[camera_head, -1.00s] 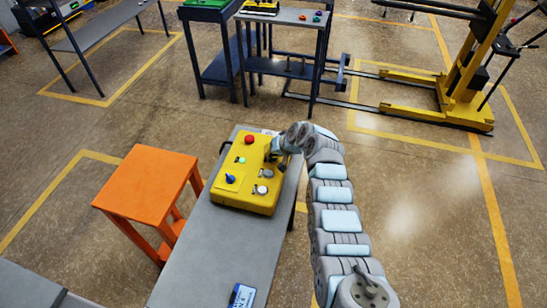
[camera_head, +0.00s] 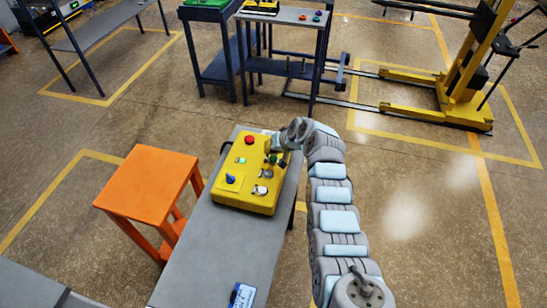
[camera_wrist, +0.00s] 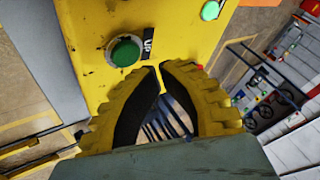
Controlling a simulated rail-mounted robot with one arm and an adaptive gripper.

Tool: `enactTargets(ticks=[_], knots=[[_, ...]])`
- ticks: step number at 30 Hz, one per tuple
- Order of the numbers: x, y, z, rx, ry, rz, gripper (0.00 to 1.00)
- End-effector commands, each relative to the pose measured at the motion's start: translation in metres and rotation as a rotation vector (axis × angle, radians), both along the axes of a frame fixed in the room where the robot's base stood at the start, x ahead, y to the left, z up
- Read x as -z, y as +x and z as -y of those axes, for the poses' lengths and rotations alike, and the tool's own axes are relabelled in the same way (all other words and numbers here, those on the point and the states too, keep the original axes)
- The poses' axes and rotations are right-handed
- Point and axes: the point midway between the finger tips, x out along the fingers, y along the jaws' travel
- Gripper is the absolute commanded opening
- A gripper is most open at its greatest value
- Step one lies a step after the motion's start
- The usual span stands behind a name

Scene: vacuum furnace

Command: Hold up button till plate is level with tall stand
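The yellow control box (camera_head: 238,196) lies on a grey bench. In the wrist view its dark green button (camera_wrist: 125,51) sits beside the "UP" label (camera_wrist: 148,47). My gripper (camera_wrist: 159,66) has yellow ribbed fingers with black inner pads, and their tips come together just below and right of that button. The tips look apart from the button, and nothing shows between the fingers. In the head view my gripper is small at the box's far right corner. I cannot tell which things are the plate and the tall stand.
The box also carries a red button (camera_head: 249,139), a blue knob (camera_head: 230,179) and a lit green button (camera_head: 240,160). An orange stool (camera_head: 148,185) stands left of the bench. A yellow lift (camera_head: 470,75) stands at the far right. The floor between is clear.

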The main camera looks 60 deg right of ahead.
Motion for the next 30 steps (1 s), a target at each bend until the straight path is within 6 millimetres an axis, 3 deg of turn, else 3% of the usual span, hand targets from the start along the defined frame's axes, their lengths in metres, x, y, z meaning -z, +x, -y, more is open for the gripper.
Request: enactTargets(ticks=[15,30], knots=[[-0.043,0.000,0.000,0.000,-0.001,0.000,0.00],[-0.044,0.000,0.000,0.000,0.001,-0.001,0.00]])
